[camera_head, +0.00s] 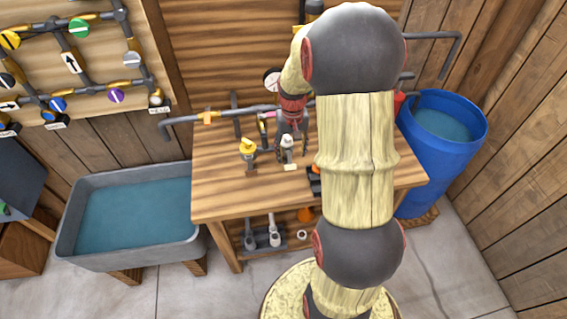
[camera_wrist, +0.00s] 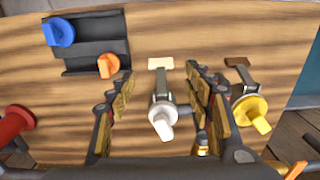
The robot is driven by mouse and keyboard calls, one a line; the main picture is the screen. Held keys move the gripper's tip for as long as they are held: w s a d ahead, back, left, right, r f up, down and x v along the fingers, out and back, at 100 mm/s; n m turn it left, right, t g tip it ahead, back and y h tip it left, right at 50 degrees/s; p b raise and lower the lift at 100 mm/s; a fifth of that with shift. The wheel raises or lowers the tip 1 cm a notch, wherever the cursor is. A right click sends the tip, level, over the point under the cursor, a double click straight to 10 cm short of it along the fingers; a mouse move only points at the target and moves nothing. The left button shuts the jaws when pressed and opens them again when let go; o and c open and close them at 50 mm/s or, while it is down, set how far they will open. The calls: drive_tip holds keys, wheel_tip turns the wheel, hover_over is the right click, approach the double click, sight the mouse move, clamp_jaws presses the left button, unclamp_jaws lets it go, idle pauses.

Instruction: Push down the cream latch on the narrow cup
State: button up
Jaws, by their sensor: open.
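A slim grey fitting with a white or cream cap and a tilted tab (camera_wrist: 163,118) stands between the fingers of my gripper (camera_wrist: 158,72) in the wrist view; it appears to be the latch. A cream plate (camera_wrist: 160,63) lies on the bench at its foot. In the head view the white-topped fitting (camera_head: 288,143) stands upright on the bench, with my gripper (camera_head: 292,152) around it from above. The fingers are spread, one on each side, with a visible gap to the left finger. I cannot tell whether anything touches, or which part is the narrow cup.
A yellow-topped fitting (camera_wrist: 250,112) stands close outside the right finger in the wrist view. A dark rack (camera_wrist: 88,42) holds blue (camera_wrist: 60,32) and orange (camera_wrist: 108,66) pieces. A red knob (camera_wrist: 17,122) is at left. A grey pipe (camera_head: 225,113) runs behind on the bench.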

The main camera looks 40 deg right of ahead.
sight(290, 163)
wheel_tip(290, 163, down, 7)
drive_tip(key=shift+w+r+b, duration=0.1)
drive_tip(key=shift+r+b, duration=0.05)
drive_tip(key=shift+b, duration=0.6)
drive_tip(key=shift+c, duration=1)
drive_tip(key=c, duration=1)
drive_tip(key=shift+o, duration=0.2)
drive_tip(key=shift+w+d+f+t+h+b, duration=0.15)
drive_tip(key=shift+t+h+b, duration=0.15)
drive_tip(key=shift+t+b, duration=0.3)
drive_tip(key=shift+w+a+f+t+h+b, duration=0.15)
drive_tip(key=shift+t+h+b, duration=0.2)
drive_tip(key=shift+b, duration=0.3)
drive_tip(key=shift+d, duration=0.1)
drive_tip(key=o, duration=1.2)
drive_tip(key=shift+c, duration=0.2)
